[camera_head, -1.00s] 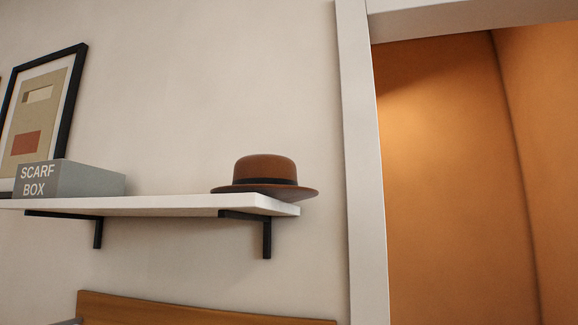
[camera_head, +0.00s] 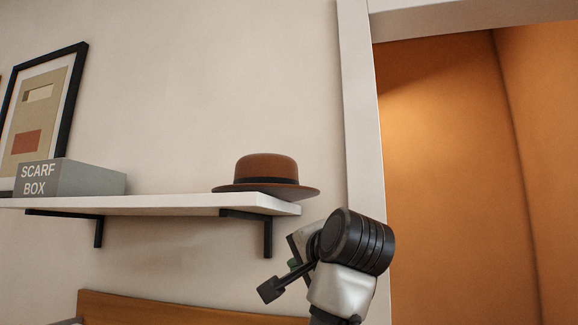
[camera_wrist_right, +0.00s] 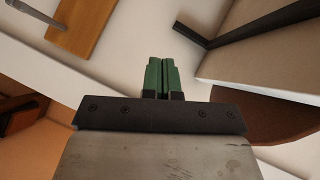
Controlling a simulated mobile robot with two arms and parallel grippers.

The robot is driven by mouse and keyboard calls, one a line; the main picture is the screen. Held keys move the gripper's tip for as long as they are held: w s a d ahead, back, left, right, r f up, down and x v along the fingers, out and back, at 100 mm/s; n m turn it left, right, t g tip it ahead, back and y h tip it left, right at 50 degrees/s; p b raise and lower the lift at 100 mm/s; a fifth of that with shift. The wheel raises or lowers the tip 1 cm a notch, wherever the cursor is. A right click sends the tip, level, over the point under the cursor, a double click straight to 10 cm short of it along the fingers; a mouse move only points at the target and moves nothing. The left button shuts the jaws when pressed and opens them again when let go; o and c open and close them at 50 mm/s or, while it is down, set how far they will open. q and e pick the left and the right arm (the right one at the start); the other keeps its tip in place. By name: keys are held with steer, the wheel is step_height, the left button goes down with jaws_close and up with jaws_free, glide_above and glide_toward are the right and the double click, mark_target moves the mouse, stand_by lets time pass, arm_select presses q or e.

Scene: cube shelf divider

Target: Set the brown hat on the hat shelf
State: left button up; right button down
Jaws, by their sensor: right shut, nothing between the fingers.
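The brown hat (camera_head: 266,172) with a dark band sits upright on the right end of the white shelf (camera_head: 150,205), its brim reaching a little past the shelf's end. In the right wrist view, part of the brown brim (camera_wrist_right: 262,117) shows at the right, beside the shelf's underside (camera_wrist_right: 270,55). My right gripper (camera_head: 268,290) is below and to the right of the shelf end, apart from the hat. Its green fingers (camera_wrist_right: 161,76) are together in the right wrist view, with nothing between them. My left gripper is not in view.
A grey scarf box (camera_head: 85,180) and a framed picture (camera_head: 45,110) stand on the shelf's left part. Black brackets (camera_head: 268,238) hang under the shelf. A wooden board (camera_head: 170,308) is below. A white door frame (camera_head: 355,110) rises at the right, beside an orange space (camera_head: 450,150).

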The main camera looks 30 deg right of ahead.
steer(key=s+r+m+t+y, duration=0.1)
steer(key=s+r+t, duration=0.1)
steer(key=s+r, duration=0.5)
steer(key=s+r+m+t, duration=0.15)
steer(key=s+r, duration=0.35)
steer(key=r, duration=0.5)
steer(key=p, duration=1.1)
glide_toward(283, 168)
steer(key=w+d, duration=0.3)
steer(key=w, duration=0.2)
steer(key=w+a+p, duration=0.1)
steer(key=w+p, duration=0.1)
steer(key=shift+a+r+g, duration=0.25)
steer(key=shift+a+r, duration=0.1)
steer(key=shift+a, duration=0.05)
steer(key=shift+w+a+f+m+p, duration=0.1)
steer(key=shift+w+a+m+p, duration=0.05)
steer(key=shift+a+m+p, duration=0.15)
